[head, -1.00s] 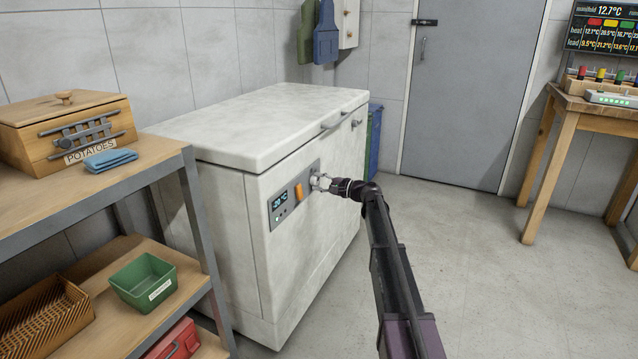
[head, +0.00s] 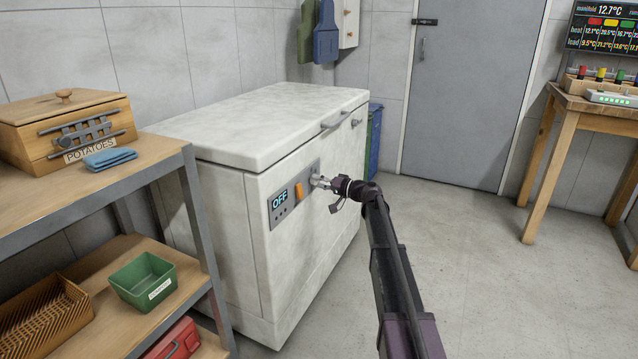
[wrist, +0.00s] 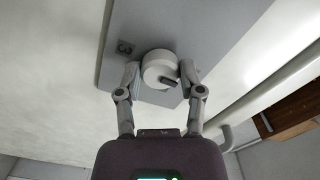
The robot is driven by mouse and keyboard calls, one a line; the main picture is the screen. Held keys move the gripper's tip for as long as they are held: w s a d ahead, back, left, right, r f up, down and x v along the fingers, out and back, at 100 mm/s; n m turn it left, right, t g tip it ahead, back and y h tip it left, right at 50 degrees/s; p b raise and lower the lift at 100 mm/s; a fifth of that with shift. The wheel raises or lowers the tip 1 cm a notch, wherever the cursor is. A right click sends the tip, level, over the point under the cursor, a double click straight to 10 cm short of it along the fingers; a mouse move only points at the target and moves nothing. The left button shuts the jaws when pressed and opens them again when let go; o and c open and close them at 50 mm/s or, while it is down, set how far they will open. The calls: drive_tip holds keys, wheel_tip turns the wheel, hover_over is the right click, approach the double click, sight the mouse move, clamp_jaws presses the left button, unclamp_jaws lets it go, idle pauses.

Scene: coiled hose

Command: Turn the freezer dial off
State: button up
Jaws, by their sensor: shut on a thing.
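The white chest freezer (head: 255,130) stands against the back wall with its lid down. My gripper (head: 321,182) is at the panel's right end and largely hides the dial in the head view. In the wrist view the round white dial (wrist: 156,66) with a dark pointer sits between the two fingers of my gripper (wrist: 160,76), one on each side, and the gripper is shut on it.
A wooden shelf unit (head: 188,220) with a potato box (head: 68,128) and a green bin (head: 146,281) stands close at left. A bench (head: 580,105) is at right. The floor (head: 480,270) between is clear.

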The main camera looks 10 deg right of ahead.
drive_tip(key=shift+n, duration=0.3)
drive_tip(key=o, duration=1.2)
drive_tip(key=shift+c, duration=0.2)
drive_tip(key=v, duration=1.2)
